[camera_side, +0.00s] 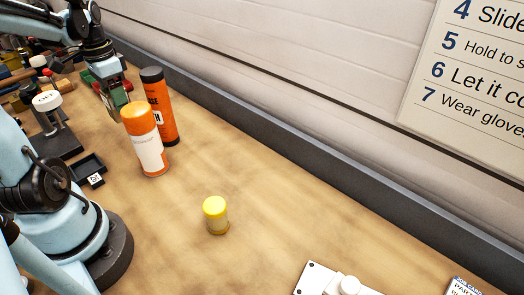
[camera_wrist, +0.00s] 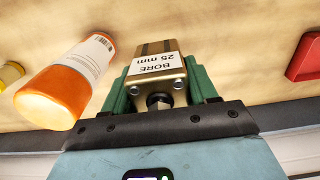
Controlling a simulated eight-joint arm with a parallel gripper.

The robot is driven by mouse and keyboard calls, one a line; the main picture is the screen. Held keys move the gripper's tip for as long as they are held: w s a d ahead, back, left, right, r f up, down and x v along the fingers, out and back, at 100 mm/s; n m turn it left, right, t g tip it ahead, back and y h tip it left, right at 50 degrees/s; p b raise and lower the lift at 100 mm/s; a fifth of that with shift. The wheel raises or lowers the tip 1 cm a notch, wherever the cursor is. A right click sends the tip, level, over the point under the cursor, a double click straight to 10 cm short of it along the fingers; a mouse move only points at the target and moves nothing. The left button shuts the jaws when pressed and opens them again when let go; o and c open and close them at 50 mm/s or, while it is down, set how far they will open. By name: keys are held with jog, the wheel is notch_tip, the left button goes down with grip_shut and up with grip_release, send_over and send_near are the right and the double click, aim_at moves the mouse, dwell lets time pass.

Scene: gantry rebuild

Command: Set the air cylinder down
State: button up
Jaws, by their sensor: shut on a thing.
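The air cylinder (camera_wrist: 155,65) is a brass-coloured block with a white label reading "BORE 25 mm", seen in the wrist view. My gripper (camera_wrist: 160,88) is shut on it, with one green finger on each side. In the side view my gripper (camera_side: 117,100) is at the upper left, low over the bench and behind the orange-capped bottle. That bottle hides much of the grip there, and I cannot make out the cylinder clearly. I cannot tell whether the cylinder touches the bench.
A white bottle with an orange cap (camera_side: 148,140) stands close to my gripper, with an orange and black canister (camera_side: 160,105) behind it. A yellow-capped jar (camera_side: 215,214) stands nearer the front. A red tray (camera_wrist: 305,58) lies to the right in the wrist view. The bench (camera_side: 290,220) mid-right is clear.

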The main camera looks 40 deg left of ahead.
jog(key=shift+f, duration=4.7)
jog(key=shift+f, duration=0.15)
jog(key=o, duration=1.4)
notch_tip(320, 180, up, 12)
jog(key=shift+r, duration=0.15)
